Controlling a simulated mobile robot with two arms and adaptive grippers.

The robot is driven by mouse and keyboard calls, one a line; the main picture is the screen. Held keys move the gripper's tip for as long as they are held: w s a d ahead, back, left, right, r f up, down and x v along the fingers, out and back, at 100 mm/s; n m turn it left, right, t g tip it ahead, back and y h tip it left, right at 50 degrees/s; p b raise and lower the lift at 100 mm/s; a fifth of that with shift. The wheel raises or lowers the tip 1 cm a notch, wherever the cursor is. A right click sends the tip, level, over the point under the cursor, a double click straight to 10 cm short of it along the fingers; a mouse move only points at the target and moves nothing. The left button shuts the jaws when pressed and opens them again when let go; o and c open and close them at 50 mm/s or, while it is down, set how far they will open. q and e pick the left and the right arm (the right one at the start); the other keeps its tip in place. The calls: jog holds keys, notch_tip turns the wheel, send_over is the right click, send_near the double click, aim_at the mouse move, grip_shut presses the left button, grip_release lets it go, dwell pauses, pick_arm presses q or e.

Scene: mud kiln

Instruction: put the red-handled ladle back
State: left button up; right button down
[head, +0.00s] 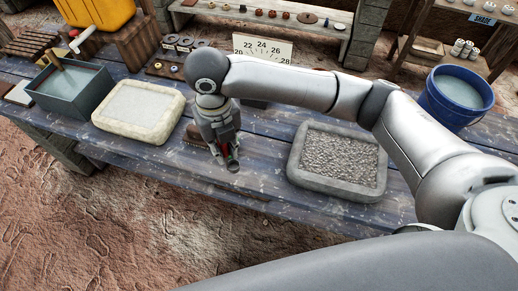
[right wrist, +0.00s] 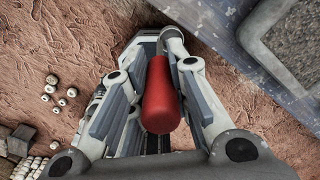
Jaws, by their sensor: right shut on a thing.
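My right gripper (head: 228,158) hangs down over the front part of the blue plank table (head: 265,170), between a pale basin and a gravel tray. It is shut on the red-handled ladle, whose red handle (right wrist: 160,95) lies between the fingers in the right wrist view. Only a sliver of red shows in the head view. I cannot make out the ladle's bowl. A small brown block (head: 196,133) is partly hidden just left of the gripper. My left gripper is out of view.
The pale stone basin (head: 138,110) is left of the gripper and the grey gravel tray (head: 338,158) is right of it. A teal bin (head: 70,95) stands at the far left, a blue bucket (head: 455,100) at the right. A number card (head: 262,48) stands behind.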

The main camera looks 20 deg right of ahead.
jog(key=w+d+f+p, duration=0.5)
jog(key=w+d+f, duration=0.2)
jog(key=d+f, duration=0.3)
notch_tip(320, 180, down, 2)
jog(key=shift+w+f+p, duration=0.15)
jog(key=shift+w+p, duration=0.1)
jog(key=shift+p, duration=0.1)
jog(key=shift+f, duration=0.2)
jog(key=c, duration=1.4)
grip_release()
jog(key=shift+o, duration=0.2)
jog(key=shift+r, duration=0.15)
